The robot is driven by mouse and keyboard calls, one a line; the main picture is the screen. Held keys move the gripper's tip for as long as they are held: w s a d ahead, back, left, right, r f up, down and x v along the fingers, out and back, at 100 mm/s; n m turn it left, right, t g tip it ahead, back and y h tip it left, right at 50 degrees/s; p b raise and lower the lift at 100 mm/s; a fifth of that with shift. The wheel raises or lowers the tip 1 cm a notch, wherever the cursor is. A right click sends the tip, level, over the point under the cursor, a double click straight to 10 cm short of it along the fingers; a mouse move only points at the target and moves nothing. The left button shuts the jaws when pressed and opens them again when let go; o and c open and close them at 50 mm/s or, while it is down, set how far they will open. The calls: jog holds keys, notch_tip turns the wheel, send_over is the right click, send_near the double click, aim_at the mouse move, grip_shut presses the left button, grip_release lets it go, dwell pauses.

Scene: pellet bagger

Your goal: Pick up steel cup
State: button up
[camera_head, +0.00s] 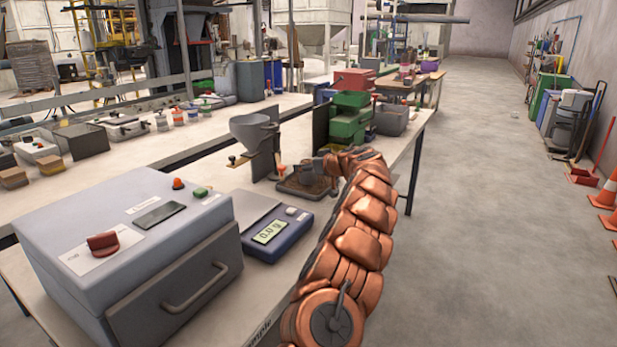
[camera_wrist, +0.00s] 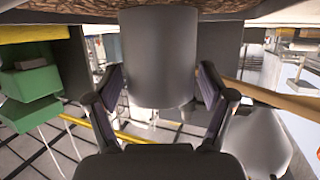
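The steel cup is a plain grey cylinder (camera_wrist: 158,60) that fills the middle of the wrist view, which appears upside down. In the head view a small grey cup (camera_head: 306,173) stands on a brown-filled tray (camera_head: 290,187) on the bench, partly hidden by my arm. My gripper (camera_wrist: 162,78) has one dark finger on each side of the cup. The fingers stand apart and look open around it; firm contact on the sides does not show. In the head view the fingers are mostly hidden behind my copper-coloured arm.
A hopper with a grey funnel (camera_head: 254,130) stands just left of the tray. Green boxes (camera_head: 348,120) stand close behind, also at left in the wrist view. A blue scale (camera_head: 277,234) and a big grey machine (camera_head: 130,235) are nearer.

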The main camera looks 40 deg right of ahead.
jog(key=c, duration=1.2)
jog(key=shift+o, duration=0.2)
jog(key=shift+r, duration=0.1)
